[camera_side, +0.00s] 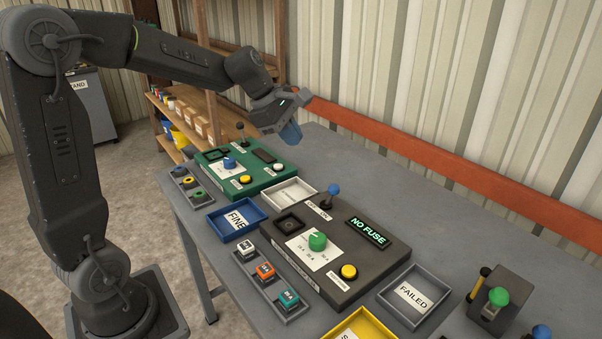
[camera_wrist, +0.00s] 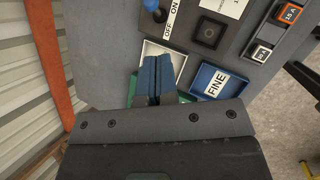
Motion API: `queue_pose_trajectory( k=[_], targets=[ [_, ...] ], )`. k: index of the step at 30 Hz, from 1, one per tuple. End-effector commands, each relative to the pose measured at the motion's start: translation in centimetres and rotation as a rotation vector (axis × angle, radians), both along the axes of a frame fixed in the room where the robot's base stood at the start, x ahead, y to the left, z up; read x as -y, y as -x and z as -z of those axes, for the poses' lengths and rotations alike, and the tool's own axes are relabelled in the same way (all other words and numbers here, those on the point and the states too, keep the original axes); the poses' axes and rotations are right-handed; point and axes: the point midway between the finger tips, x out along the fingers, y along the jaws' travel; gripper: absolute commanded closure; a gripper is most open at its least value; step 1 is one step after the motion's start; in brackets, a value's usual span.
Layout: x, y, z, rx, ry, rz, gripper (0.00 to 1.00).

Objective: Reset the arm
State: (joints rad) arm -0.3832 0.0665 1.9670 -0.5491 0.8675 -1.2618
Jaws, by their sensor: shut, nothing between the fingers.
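My gripper (camera_side: 291,133) is raised above the far end of the grey table, over the area behind the green panel (camera_side: 252,183). Its blue fingers are shut together with nothing between them, as the wrist view (camera_wrist: 157,78) shows. In the wrist view the fingers hide part of a white tray (camera_wrist: 178,58). The tray also shows in the side view (camera_side: 290,203), between the green panel and a dark tester panel (camera_side: 375,265). The fingers are apart from everything on the table.
The tester's display (camera_side: 369,231) reads "NO FUSE". A blue "FINE" tray (camera_side: 222,233), a grey "FAILED" tray (camera_side: 440,293), a yellow tray (camera_side: 345,331) and a holder (camera_side: 284,316) with three labelled fuses stand around it. A red rail (camera_side: 420,152) runs along the wall. The table's back strip is clear.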

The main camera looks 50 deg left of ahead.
Motion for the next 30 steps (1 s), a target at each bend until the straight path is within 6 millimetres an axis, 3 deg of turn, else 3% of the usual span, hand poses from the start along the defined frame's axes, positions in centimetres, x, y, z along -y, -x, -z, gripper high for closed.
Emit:
queue_pose_trajectory(
  k=[5, 9, 16, 21, 30],
  targets=[
    [4.4, 5.0, -1.8, 0.091, -0.236, 0.388, 1.0],
    [7.6, 10.9, -2.3, 0.177, -0.5, 0.821, 1.0],
    [9.8, 18.7, -1.1, 0.271, -0.878, 1.428, 1.0],
    [10.0, 21.3, -0.2, 0.292, -1.025, 1.662, 1.0],
    [10.0, 21.8, 0.1, 0.295, -1.057, 1.716, 1.0]
  ],
)
